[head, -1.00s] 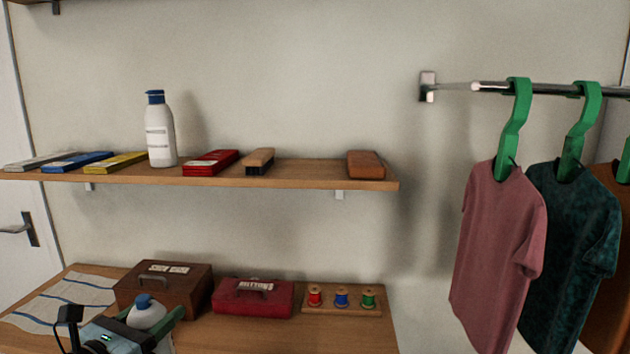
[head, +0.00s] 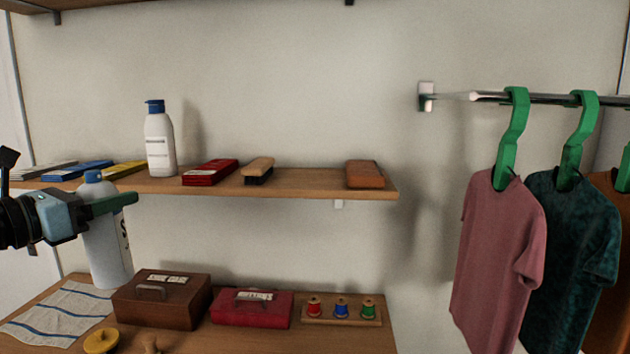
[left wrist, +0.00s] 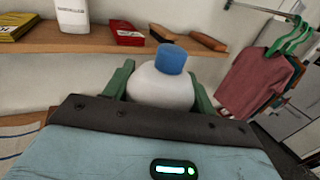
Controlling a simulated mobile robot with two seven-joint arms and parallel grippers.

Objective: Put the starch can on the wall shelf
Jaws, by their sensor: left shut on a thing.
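The starch can (head: 108,250) is a white can with a blue cap and dark lettering on its side, slightly tilted. My left gripper (head: 118,203) is shut on it near the top and holds it in front of the wall shelf (head: 300,184), at the left. The cap is about level with the shelf edge in the head view. In the left wrist view the can (left wrist: 165,88) sits between the green fingers, with the shelf (left wrist: 90,38) beyond it. My right gripper does not show.
The shelf holds several flat boxes at the left, a white bottle (head: 160,145), a red box (head: 210,172), a brush (head: 258,170) and a brown block (head: 365,174). Bare shelf lies between brush and block. Below are a brown box (head: 163,300), a red box (head: 252,308) and spools (head: 341,308). Shirts hang right.

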